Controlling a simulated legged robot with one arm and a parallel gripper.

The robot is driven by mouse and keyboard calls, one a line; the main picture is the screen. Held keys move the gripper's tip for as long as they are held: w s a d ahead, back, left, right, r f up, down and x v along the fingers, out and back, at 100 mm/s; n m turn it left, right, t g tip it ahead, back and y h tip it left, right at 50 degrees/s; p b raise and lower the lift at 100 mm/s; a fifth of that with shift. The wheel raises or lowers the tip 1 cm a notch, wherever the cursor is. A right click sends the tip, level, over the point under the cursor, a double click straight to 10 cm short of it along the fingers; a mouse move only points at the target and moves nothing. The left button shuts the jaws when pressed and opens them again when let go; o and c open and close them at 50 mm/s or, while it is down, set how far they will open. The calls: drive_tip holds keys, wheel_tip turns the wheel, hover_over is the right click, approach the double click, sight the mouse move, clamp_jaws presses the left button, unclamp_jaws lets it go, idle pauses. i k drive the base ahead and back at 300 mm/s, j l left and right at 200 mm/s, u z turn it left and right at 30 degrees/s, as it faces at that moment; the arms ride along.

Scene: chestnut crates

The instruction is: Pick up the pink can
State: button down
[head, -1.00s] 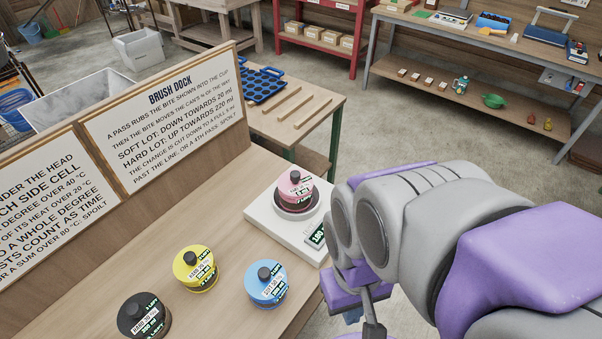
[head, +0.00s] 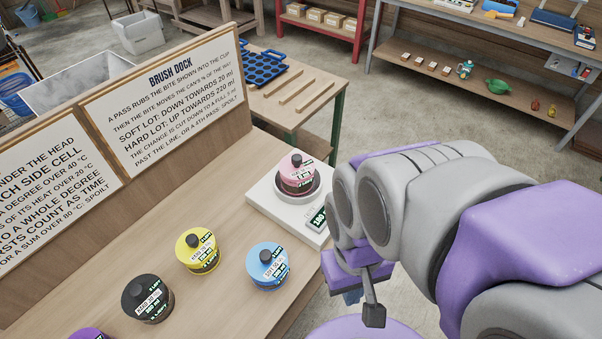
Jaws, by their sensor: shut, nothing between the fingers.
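The pink can (head: 297,170) stands upright in the dark round cup of a white dock (head: 265,202) near the bench's right edge. It has a black knob on top and a label on its side. A small display on the dock sits in front of it. My gripper (head: 373,312) is at the lower right of the can, apart from it. It looks shut and empty, and my purple and grey arm hides part of it.
Blue (head: 268,266), yellow (head: 199,250), black (head: 148,299) and purple (head: 90,334) cans stand on the wooden bench. The brush dock sign (head: 170,98) rises behind them. A side table (head: 318,108) holds a blue tray (head: 262,82) and wooden strips.

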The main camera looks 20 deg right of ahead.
sight(296, 171)
drive_tip(key=l, duration=0.65)
drive_tip(key=k+l+u, duration=0.15)
drive_tip(key=l, duration=0.45)
